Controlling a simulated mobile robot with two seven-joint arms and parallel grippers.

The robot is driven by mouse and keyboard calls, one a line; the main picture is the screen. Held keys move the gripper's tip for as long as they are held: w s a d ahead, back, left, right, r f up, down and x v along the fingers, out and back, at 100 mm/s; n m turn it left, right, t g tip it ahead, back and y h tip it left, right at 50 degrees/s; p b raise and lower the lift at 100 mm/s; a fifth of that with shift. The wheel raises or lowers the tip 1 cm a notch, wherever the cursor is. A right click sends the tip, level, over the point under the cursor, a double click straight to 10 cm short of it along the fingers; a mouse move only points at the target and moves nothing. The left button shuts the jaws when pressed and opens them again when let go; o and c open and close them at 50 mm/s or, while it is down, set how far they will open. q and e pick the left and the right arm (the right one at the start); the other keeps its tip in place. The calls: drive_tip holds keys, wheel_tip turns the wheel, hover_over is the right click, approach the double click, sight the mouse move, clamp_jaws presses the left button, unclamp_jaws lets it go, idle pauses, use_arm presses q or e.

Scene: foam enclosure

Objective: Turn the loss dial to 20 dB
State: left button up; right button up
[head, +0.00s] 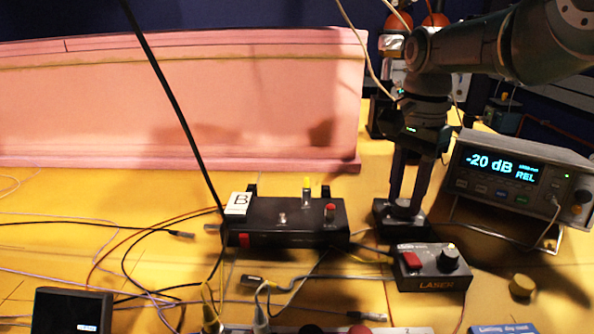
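My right gripper (405,207) points down from the upper right, its fingertips at the top of a small black box (382,218) behind the laser box. The fingers stand a little apart, with a narrow gap between them. The loss dial seems to be on this box between the tips, but it is mostly hidden. I cannot tell whether the fingers press on it. The meter (528,178) at the right has a lit display reading "-20 dB" and "REL". My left gripper is out of view.
The laser box (432,268), with a red switch and a black knob, stands just in front. A black box (290,222) labelled "B" is to the left. Loose cables cross the yellow table (150,180). A pink foam wall (180,100) stands behind.

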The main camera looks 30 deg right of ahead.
drive_tip(key=o, duration=0.4)
drive_tip(key=shift+n, duration=0.3)
